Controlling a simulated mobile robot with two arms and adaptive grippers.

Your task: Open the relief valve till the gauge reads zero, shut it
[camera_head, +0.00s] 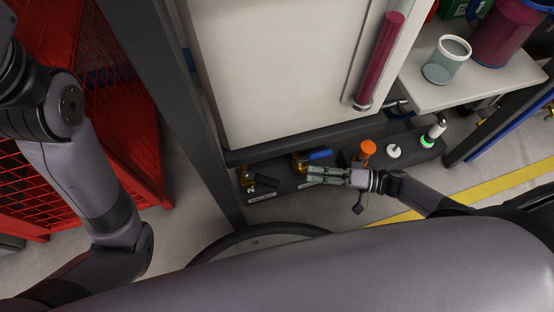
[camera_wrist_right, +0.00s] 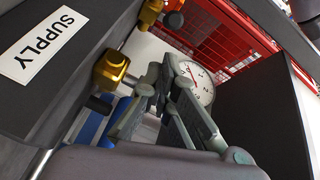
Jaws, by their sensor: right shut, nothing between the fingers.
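A brass valve with a blue handle (camera_head: 319,154) sits on the dark panel below the white cabinet. A second brass valve with a black handle (camera_head: 266,181) sits to its left. My right gripper (camera_head: 312,174) is shut and empty, just in front of the blue-handled valve; contact cannot be told. In the wrist view its fingers (camera_wrist_right: 166,88) partly cover a round white gauge (camera_wrist_right: 204,92) with a red needle; its reading is not legible. My left gripper is out of view.
An orange knob (camera_head: 367,148), a white knob (camera_head: 393,151) and a green-lit switch (camera_head: 428,141) stand right of my gripper. A SUPPLY label (camera_wrist_right: 45,47) shows close up. A red mesh cage (camera_head: 110,100) is at left; a shelf (camera_head: 440,92) holds containers.

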